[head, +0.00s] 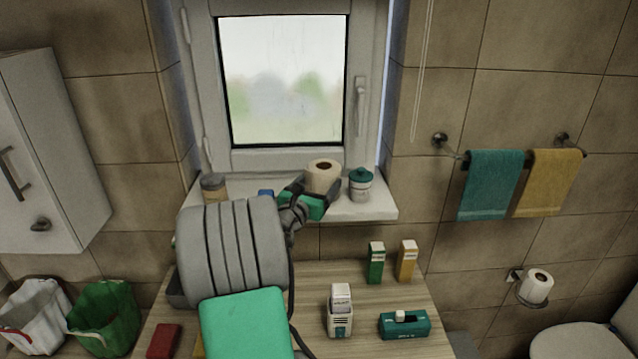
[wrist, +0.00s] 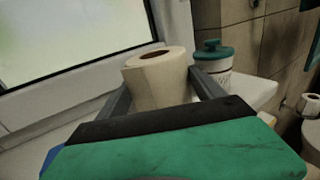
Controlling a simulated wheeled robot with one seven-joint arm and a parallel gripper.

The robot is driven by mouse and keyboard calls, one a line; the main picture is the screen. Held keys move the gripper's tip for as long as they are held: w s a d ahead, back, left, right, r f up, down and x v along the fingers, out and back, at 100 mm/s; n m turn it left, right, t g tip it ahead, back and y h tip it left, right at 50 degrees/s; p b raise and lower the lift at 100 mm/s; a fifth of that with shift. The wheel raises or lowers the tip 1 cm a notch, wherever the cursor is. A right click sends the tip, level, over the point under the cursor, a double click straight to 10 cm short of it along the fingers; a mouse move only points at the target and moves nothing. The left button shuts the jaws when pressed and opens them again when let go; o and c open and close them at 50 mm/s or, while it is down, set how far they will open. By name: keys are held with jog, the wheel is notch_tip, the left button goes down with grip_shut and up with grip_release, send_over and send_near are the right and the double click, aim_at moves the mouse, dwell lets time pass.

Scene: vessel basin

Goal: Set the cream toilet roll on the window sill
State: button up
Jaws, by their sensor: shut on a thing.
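The cream toilet roll (head: 323,174) is upright at the window sill (head: 376,210), between the fingers of my gripper (head: 312,189). In the wrist view the roll (wrist: 158,82) stands between the two grey fingers, its open core facing up. My gripper is shut on it. The roll's lower part is hidden by my gripper, so I cannot tell whether its base touches the sill. A white jar with a teal lid (head: 361,184) stands on the sill just right of the roll.
A jar with a grey lid (head: 214,187) and a blue item (head: 266,194) are on the sill to the left. The window (head: 283,80) is behind. Below, a wooden counter (head: 290,272) holds several boxes. Another roll (head: 537,285) hangs on the right wall.

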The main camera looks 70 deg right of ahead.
jog(key=o, duration=1.4)
jog(key=shift+f, duration=0.15)
jog(key=shift+o, duration=0.2)
jog(key=a+b, duration=0.3)
jog(key=a, duration=0.9)
jog(key=w+a+f+m+t+y, duration=0.25)
jog(key=w+a+m+y, duration=0.2)
jog(key=a, duration=0.35)
jog(key=w+a+f+m+t+y, duration=0.1)
jog(key=w+a+f+m+y, duration=0.3)
jog(key=a, duration=0.4)
jog(key=w+a+f+m+t+y, duration=0.2)
jog(key=w+a+m+y, duration=0.1)
jog(key=w+a+m, duration=0.3)
jog(key=s+a+m+y, duration=0.1)
jog(key=s+a+y, duration=0.1)
jog(key=a, duration=1)
jog(key=s+a+f+m+g+y, duration=0.1)
jog(key=s+a+m+y, duration=0.1)
jog(key=a, duration=1)
jog(key=shift+s+f+y, duration=0.15)
jog(key=shift+s+y, duration=0.6)
jog(key=shift+y, duration=0.5)
